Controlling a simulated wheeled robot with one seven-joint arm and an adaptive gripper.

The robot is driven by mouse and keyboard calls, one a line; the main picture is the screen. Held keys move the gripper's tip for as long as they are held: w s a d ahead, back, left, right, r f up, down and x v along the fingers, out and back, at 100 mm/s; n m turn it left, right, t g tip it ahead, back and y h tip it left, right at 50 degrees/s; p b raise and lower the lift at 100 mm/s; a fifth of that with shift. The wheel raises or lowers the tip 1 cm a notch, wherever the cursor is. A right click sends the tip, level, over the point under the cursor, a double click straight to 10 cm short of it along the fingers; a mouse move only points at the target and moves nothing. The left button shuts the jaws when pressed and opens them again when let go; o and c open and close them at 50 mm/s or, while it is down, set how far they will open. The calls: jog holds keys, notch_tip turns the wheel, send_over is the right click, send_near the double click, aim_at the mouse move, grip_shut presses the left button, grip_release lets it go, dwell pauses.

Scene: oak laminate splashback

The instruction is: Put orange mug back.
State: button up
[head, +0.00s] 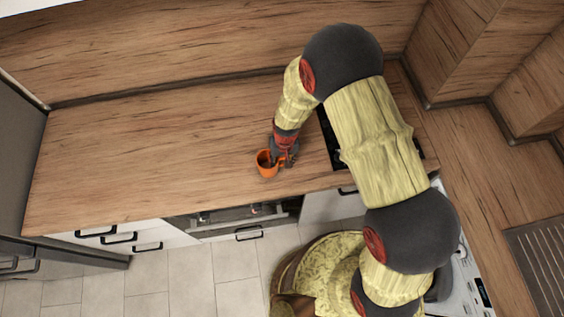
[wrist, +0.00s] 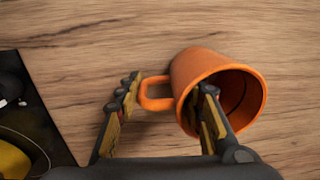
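The orange mug (head: 265,165) is at the counter's front part, left of the dark hob. In the wrist view the mug (wrist: 199,72) shows its open mouth toward the lower right and its handle toward the left. My gripper (head: 286,156) is at the mug's right side in the head view. In the wrist view my gripper (wrist: 171,86) is open, with one finger left of the handle and the other overlapping the mug's mouth. The handle lies between the fingers. I cannot tell whether either finger touches the mug.
The wooden counter (head: 150,145) is clear to the left of the mug. The dark hob (head: 330,143) is to the right, partly hidden by my arm; its edge shows in the wrist view (wrist: 50,130). A wooden splashback (head: 170,50) stands behind. White drawers and an oven are below.

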jog(key=o, duration=0.5)
jog(key=shift+r, duration=0.1)
jog(key=r, duration=1.2)
jog(key=shift+d, duration=0.35)
jog(key=d+r+t, duration=0.1)
jog(key=d+r, duration=0.2)
jog(key=r, duration=0.4)
jog(key=s+d+r+m+t, duration=0.1)
jog(key=d+r, duration=0.2)
jog(key=r, duration=0.3)
jog(key=d+r+t, duration=0.1)
jog(key=d+r, duration=0.3)
jog(key=r, duration=0.3)
jog(key=s+d+r+t, duration=0.1)
jog(key=s+d+r, duration=0.2)
jog(key=s+r, duration=0.1)
jog(key=s+d+r+m+t, duration=0.1)
jog(key=s+d+r, duration=0.3)
jog(key=s, duration=0.2)
jog(key=s+d+r, duration=0.4)
jog(key=r, duration=0.1)
jog(key=shift+s+d+m+t+h, duration=0.1)
jog(key=shift+s+m+t+h, duration=0.2)
jog(key=shift+s+t, duration=0.1)
